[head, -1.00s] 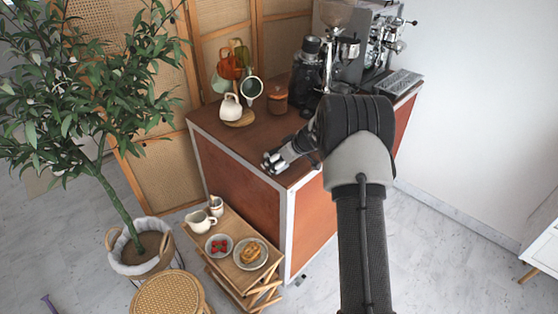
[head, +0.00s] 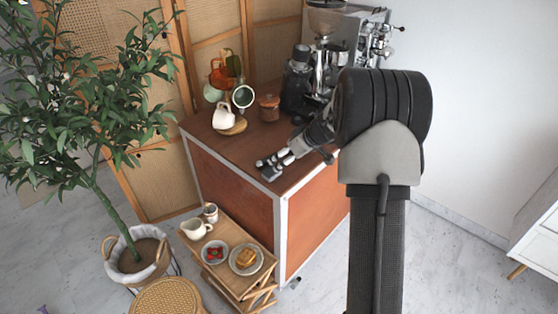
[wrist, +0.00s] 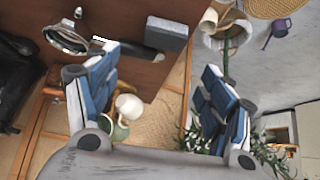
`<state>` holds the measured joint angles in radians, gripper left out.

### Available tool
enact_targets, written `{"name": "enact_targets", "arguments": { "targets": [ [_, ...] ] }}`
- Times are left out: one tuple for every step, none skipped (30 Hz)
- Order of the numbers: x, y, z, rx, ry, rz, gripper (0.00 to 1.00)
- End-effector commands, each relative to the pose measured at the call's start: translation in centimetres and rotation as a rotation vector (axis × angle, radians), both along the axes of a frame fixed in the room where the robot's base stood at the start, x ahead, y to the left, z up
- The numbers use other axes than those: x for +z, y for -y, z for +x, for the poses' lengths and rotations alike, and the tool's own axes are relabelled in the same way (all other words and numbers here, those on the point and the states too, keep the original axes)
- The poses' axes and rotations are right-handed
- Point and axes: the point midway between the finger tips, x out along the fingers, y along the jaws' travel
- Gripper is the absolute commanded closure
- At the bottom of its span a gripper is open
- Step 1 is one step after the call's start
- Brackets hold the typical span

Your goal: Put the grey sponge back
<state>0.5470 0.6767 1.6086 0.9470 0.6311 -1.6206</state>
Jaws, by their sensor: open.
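A grey block that looks like the grey sponge (wrist: 167,33) lies on the brown cart top, near its edge, in the wrist view. In the head view a small dark grey block, likely the same sponge (head: 271,173), shows at the front corner of the cart, beside my fingertips. My gripper (wrist: 160,68) is open in the wrist view, its two blue-padded fingers wide apart with nothing held between them. The sponge appears beyond the fingertips, and I cannot tell the gap. In the head view my gripper (head: 275,160) is low over the cart's front corner.
A metal ring tool with a black handle (wrist: 130,50) lies beside the sponge. The cart top (head: 225,150) also carries a white mug (head: 224,116), a wooden-lidded jar (head: 269,108), a grinder and an espresso machine. A small folding table (head: 223,271) with food stands below, beside a potted tree.

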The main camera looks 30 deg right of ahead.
Motion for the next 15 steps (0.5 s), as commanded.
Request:
{"name": "enact_targets", "arguments": {
  "targets": [
    [0.5, 0.1, -0.3, 0.0, 0.0, 0.0, 0.26],
    [0.7, 0.1, -0.5, 0.001, 0.0, 0.001, 0.26],
    [0.9, 0.1, -0.6, 0.001, 0.0, 0.001, 0.26],
    [1.2, 0.0, -0.7, 0.002, 0.0, 0.001, 0.26],
    [1.6, -0.3, -0.9, 0.003, -0.002, 0.001, 0.26],
    [2.2, -0.8, -1.1, 0.004, -0.005, 0.005, 0.26],
    [2.9, -1.5, -1.4, 0.007, -0.009, 0.006, 0.26],
    [3.7, -2.3, -1.7, 0.008, -0.015, 0.011, 0.26],
    [5.1, -3.8, -2.4, 0.011, -0.025, 0.017, 0.26],
    [6.2, -5.0, -3.0, 0.013, -0.035, 0.022, 0.26],
    [7.3, -6.4, -3.8, 0.013, -0.046, 0.026, 0.26],
    [8.8, -8.2, -5.1, 0.012, -0.065, 0.033, 0.26],
    [9.9, -9.7, -6.2, 0.011, -0.081, 0.037, 0.26],
    [10.9, -11.1, -7.5, 0.007, -0.096, 0.041, 0.26],
    [12.2, -12.8, -9.2, 0.001, -0.117, 0.043, 0.26]
  ]
}}
